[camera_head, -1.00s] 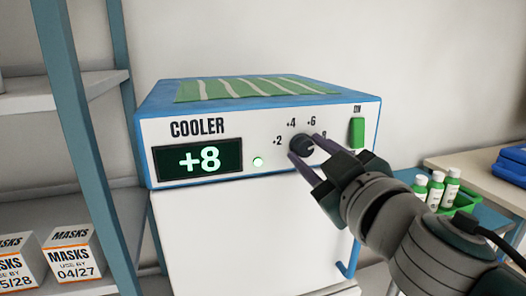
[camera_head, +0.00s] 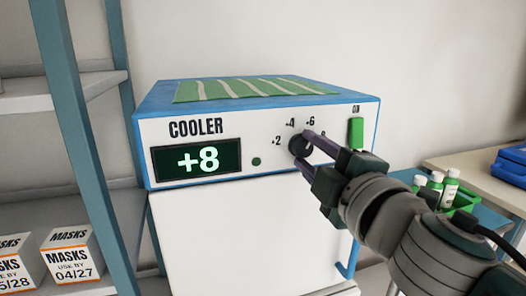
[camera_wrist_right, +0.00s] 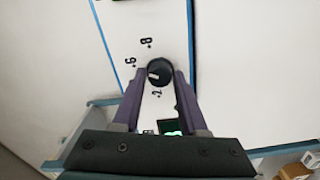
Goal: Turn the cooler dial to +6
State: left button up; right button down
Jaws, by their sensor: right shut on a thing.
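The cooler (camera_head: 225,110) is a white-fronted box with blue edges. Its display (camera_head: 197,159) reads +8 in pale digits. The black round dial (camera_head: 298,146) is on the front, with numbers around it. My right gripper (camera_head: 303,150) is shut on the dial, one finger on each side. In the right wrist view the dial (camera_wrist_right: 160,72) sits between the two purple fingers (camera_wrist_right: 160,80). A white mark on it points to the left of that picture; I cannot tell exactly which number it meets. The +4 is hidden there. My left gripper is not in view.
A green switch (camera_head: 355,133) marked ON is right of the dial. A small indicator light (camera_head: 256,161) beside the display is dark. Shelves with mask boxes (camera_head: 72,258) stand at left. Bottles (camera_head: 449,188) in a green tray stand at right, near my arm.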

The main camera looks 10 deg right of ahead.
jog(key=shift+n, duration=0.4)
jog(key=shift+c, duration=2.2)
grip_release()
jog(key=shift+s, duration=0.1)
jog(key=s, duration=0.9)
jog(key=shift+s+d+b, duration=0.35)
jog(key=shift+d+b, duration=0.05)
jog(key=shift+b, duration=0.05)
